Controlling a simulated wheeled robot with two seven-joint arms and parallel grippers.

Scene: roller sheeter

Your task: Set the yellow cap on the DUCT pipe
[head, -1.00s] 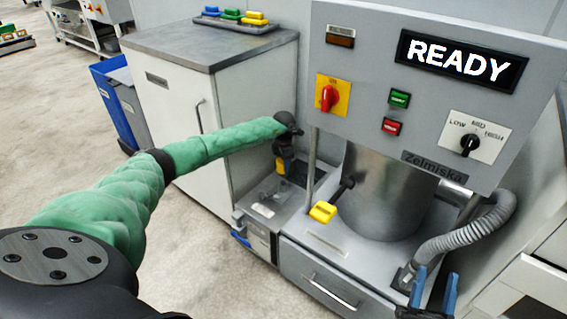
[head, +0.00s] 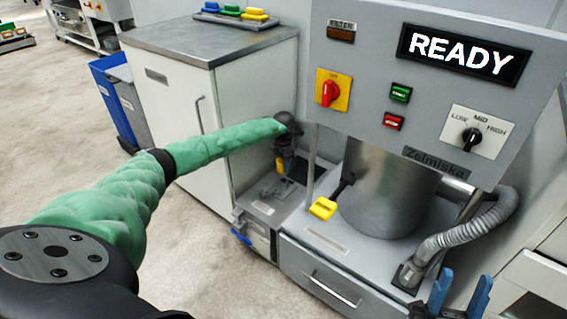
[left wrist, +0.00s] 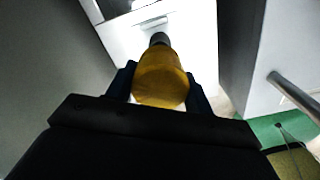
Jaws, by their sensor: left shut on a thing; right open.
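My left gripper (head: 282,158) is shut on the yellow cap (head: 279,165), low beside the white cabinet and above the grey box. In the left wrist view the yellow cap (left wrist: 161,78) sits between the two fingers. A short grey round piece (left wrist: 158,39) shows just beyond it; I cannot tell whether it is a pipe or whether the cap touches it. No DUCT label is legible, so I cannot pick out that pipe. My right gripper (head: 461,295) is open and empty at the bottom right, its blue fingers apart.
The grey box (head: 262,213) stands between the white cabinet (head: 170,110) and the machine. A yellow-ended lever (head: 323,208) sticks out beside the steel drum (head: 385,190). A ribbed hose (head: 480,222) curves down at right. The machine's display (head: 461,54) reads READY.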

